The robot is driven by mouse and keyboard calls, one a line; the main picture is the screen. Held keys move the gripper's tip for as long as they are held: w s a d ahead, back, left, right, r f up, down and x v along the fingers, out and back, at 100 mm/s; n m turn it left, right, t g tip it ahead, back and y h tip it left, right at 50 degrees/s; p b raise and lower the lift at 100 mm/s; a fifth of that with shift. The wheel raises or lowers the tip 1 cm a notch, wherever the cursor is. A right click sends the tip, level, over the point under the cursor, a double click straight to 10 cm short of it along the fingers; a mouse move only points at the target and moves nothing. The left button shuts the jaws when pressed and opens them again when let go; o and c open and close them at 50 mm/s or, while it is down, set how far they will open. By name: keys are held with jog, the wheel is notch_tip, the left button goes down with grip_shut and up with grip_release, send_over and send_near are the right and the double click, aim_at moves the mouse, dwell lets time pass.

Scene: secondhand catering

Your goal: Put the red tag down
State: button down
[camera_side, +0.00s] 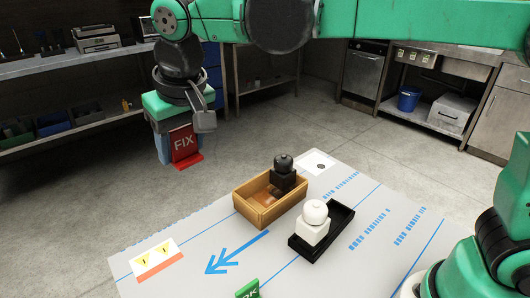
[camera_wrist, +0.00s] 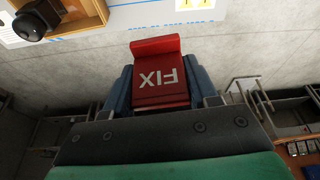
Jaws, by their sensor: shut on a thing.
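The red tag (camera_side: 184,144) reads "FIX" in white letters and has a foot at its lower end. My gripper (camera_side: 177,147) is shut on it and holds it in the air, beyond the far left edge of the table. In the wrist view the red tag (camera_wrist: 160,78) sits between the two blue fingers of my gripper (camera_wrist: 160,95), with its lettering upside down. Nothing is directly under the tag but the grey floor, as far as the side view shows.
The table (camera_side: 215,220) holds a wooden box (camera_side: 256,206) with a black knobbed piece (camera_side: 283,178), a black tray (camera_side: 335,225) with a white knobbed piece (camera_side: 315,222), a green tag (camera_side: 248,289) and a marked card (camera_side: 157,259). Clear table surrounds the blue arrow (camera_side: 235,252).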

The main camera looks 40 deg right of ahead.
jog(key=d+m+h, duration=0.2)
jog(key=d+m, duration=0.4)
jog(key=m, duration=0.2)
jog(key=m+g+h, duration=0.2)
jog(key=m+g, duration=0.1)
jog(key=m, duration=0.7)
send_over(264, 206)
jog(key=a, duration=0.1)
notch_tip(264, 206, down, 19)
jog(key=shift+f, duration=0.1)
jog(key=c, duration=0.5)
grip_release()
jog(key=shift+f, duration=0.1)
jog(key=shift+c, duration=0.2)
